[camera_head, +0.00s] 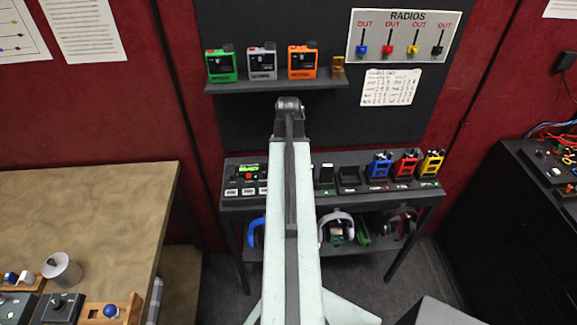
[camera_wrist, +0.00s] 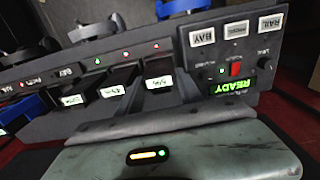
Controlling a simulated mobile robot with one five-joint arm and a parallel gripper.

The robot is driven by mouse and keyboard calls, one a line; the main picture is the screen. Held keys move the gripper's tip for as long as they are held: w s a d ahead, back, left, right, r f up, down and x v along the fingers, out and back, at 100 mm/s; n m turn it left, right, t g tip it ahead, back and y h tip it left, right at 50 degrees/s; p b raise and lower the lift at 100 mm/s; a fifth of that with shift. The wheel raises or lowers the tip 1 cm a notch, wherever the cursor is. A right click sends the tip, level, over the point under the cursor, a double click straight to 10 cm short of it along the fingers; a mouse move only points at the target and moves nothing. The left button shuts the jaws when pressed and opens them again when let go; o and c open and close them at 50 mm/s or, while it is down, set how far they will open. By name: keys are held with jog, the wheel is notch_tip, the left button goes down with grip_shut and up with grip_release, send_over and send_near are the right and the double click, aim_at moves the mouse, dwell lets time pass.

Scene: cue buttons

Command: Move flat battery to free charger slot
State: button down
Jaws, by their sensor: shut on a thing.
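Several dark batteries with small pale labels stand in a row at the charger in the wrist view. One battery (camera_wrist: 158,82) is nearest the READY panel, with another (camera_wrist: 114,88) and a third (camera_wrist: 73,100) to its left. The labels are too small to read surely. My gripper (camera_wrist: 180,112) fills the bottom of the wrist view, close against the battery nearest the panel. It is shut on a battery, seemingly that one; its fingertips are mostly hidden. In the head view my arm hides the gripper; a battery (camera_head: 327,174) shows beside an empty-looking slot (camera_head: 349,178).
The charger table (camera_head: 405,200) also holds blue (camera_head: 380,164), red (camera_head: 406,163) and yellow (camera_head: 432,164) radios. A shelf (camera_head: 275,87) with several devices hangs above. Headsets lie below. A wooden table (camera_head: 85,215) stands left and a dark console (camera_head: 520,210) right.

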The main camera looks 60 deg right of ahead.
jog(key=c, duration=0.7)
grip_release()
notch_tip(320, 180, up, 8)
jog(key=p, duration=0.8)
jog(key=shift+f, duration=0.1)
